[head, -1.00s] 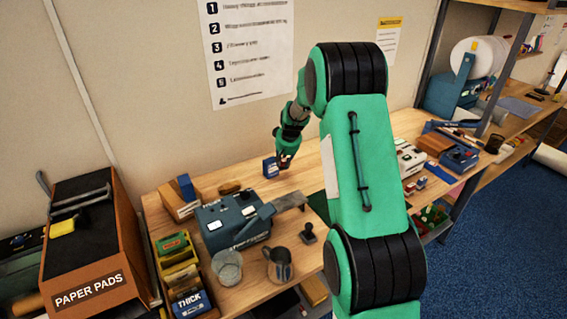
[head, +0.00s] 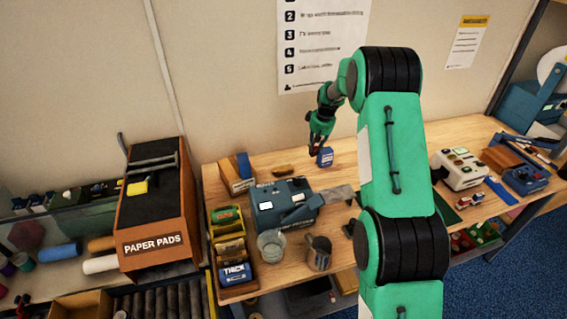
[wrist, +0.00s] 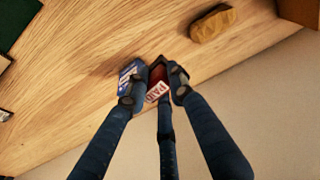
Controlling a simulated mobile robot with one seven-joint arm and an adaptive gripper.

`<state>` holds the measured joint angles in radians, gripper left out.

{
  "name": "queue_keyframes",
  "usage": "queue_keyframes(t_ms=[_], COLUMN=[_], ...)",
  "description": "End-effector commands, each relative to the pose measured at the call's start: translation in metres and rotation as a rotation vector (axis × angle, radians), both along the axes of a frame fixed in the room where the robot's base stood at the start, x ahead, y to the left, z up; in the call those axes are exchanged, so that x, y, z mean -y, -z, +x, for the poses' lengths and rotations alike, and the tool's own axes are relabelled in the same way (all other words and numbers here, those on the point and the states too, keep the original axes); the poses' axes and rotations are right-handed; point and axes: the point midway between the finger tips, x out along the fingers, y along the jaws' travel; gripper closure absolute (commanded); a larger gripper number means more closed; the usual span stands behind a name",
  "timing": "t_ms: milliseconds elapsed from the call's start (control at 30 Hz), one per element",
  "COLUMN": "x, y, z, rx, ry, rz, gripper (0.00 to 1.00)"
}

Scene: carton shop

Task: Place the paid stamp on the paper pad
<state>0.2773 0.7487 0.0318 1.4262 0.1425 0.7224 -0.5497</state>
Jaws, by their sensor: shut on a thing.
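My gripper (wrist: 154,88) is shut on the paid stamp (wrist: 157,88), a small red piece with a white and red "PAID" label, in the wrist view. In the head view my gripper (head: 313,143) is above the back of the workbench, and the stamp in it is too small to make out. A blue box with white lettering (head: 325,157) stands just to its right; it also shows beside the left finger in the wrist view (wrist: 130,72). A brown bin labelled "PAPER PADS" (head: 155,244) stands at the left, with a sloped black top. I cannot make out a separate paper pad.
A dark blue machine (head: 285,205), a clear glass (head: 272,246) and a grey mug (head: 319,253) stand on the bench (head: 340,180). A tray of small boxes (head: 212,262) lies between them and the bin. A brown object (head: 283,170) lies near the wall.

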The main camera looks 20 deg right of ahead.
Motion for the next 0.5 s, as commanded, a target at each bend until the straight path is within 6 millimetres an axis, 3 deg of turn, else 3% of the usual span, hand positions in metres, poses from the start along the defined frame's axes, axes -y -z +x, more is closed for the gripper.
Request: queue_keyframes(t_ms=[200, 500], x=[-0.049, -0.109], y=[-0.012, -0.020], z=[0.025, 0.046], rx=[-0.077, -0.168], ry=[-0.195, -0.431], rz=[-0.027, -0.081], gripper=[1.00, 1.00])
